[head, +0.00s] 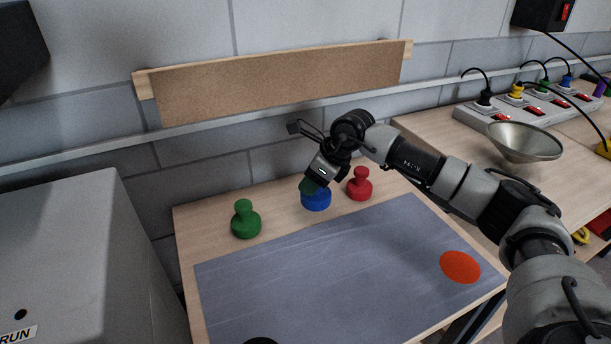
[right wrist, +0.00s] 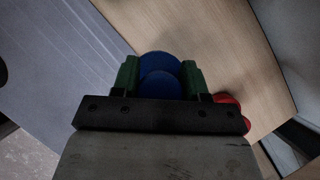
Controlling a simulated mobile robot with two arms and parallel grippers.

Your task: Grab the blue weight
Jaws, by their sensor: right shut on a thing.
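The blue weight (head: 316,201) stands on the wooden table just behind the grey mat, between the green weight (head: 245,219) and the red weight (head: 361,184). My right gripper (head: 310,186) reaches down onto it from above and hides its knob in the head view. In the right wrist view the green fingers (right wrist: 160,80) are shut on the blue weight (right wrist: 160,64), one on each side of its knob. In that view part of the red weight (right wrist: 228,100) shows beside the right finger. My left gripper is out of view.
The grey mat (head: 330,270) has an orange-red disc (head: 460,267) at its right. A metal funnel (head: 525,142) and a power strip (head: 530,107) with plugs are on the right-hand bench. A grey box (head: 85,250) stands at left. The mat's middle is clear.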

